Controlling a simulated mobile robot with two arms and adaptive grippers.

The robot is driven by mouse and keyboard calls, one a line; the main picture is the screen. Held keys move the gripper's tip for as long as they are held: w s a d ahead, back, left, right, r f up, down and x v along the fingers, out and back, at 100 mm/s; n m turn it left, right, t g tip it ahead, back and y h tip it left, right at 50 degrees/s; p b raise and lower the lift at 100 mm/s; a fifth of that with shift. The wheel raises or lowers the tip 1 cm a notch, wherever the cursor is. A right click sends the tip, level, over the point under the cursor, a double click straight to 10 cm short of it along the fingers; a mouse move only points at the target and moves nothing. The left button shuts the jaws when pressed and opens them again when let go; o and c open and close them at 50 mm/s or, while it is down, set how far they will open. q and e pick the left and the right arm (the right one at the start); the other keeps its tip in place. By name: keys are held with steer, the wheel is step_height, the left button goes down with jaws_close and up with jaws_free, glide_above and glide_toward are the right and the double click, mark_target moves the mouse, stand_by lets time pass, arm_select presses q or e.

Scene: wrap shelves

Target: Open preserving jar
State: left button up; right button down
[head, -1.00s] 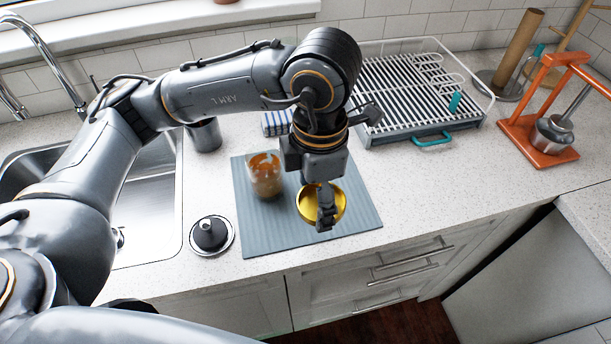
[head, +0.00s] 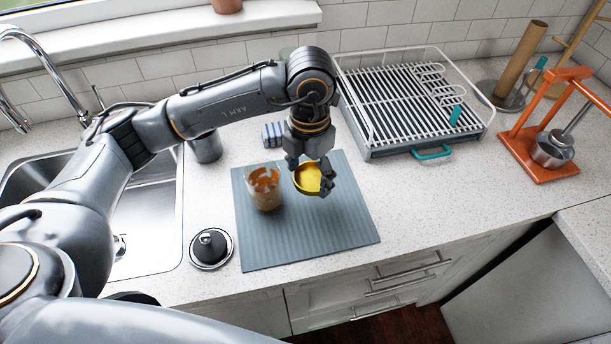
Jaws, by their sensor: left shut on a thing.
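The preserving jar (head: 264,190) is a clear glass jar with orange-brown contents, standing upright on the left part of a grey-blue mat (head: 300,235). Its top looks open. A round gold lid (head: 307,178) is just right of the jar, tilted, with its yellow inner face partly toward me. My left gripper (head: 323,184) is shut on the lid's right side and holds it over the mat. The fingers hide part of the lid's right edge. My right gripper is not in view.
A black-knobbed round piece (head: 210,247) sits left of the mat, near the sink (head: 150,205). A dish rack (head: 420,95) is at back right, beside an orange stand (head: 540,168). The mat's front is clear.

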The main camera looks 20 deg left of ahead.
mark_target(306, 172)
arm_select(q)
steer(key=shift+w+a+f, duration=0.3)
steer(key=shift+w+f, duration=0.1)
steer(key=shift+f, duration=0.15)
steer(key=shift+w+a+f, duration=0.25)
steer(key=shift+w+f, duration=0.15)
steer(key=shift+f, duration=0.15)
steer(key=f, duration=0.1)
steer(key=f+p, duration=0.2)
steer(key=shift+w+a, duration=0.2)
steer(key=shift+w, duration=0.05)
steer(key=shift+f, duration=0.45)
steer(key=shift+f, duration=0.15)
steer(key=o, duration=0.7)
